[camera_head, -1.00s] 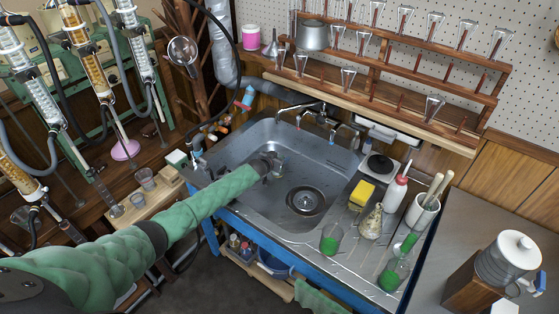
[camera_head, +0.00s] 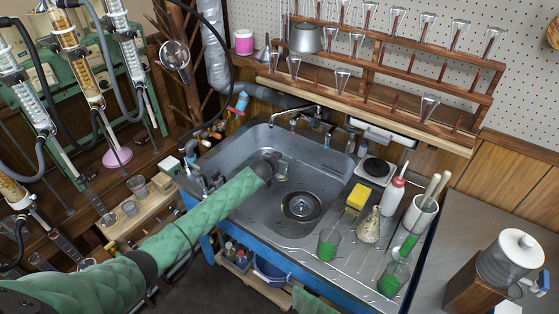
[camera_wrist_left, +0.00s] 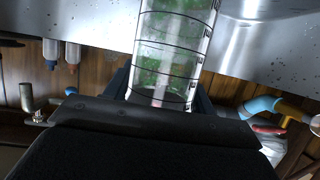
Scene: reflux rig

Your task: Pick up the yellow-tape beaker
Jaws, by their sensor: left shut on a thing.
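My left gripper (camera_head: 277,163) is over the sink basin and shut on a clear glass beaker. In the head view the beaker (camera_head: 282,174) is small and partly covered by the gripper, with a faint yellowish patch. In the left wrist view the beaker (camera_wrist_left: 176,50) shows dark graduation lines and green smears on the glass, and its lower part is between the jaws. No yellow tape is clear in that view. My right gripper is not in view.
The sink (camera_head: 255,205) has a round drain (camera_head: 301,206) and a faucet (camera_head: 295,110) behind. On the drainboard stand a green-stained beaker (camera_head: 328,246), a yellow sponge (camera_head: 357,197), a flask (camera_head: 370,226) and a white bottle (camera_head: 392,196). Small beakers (camera_head: 138,186) stand on the left shelf.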

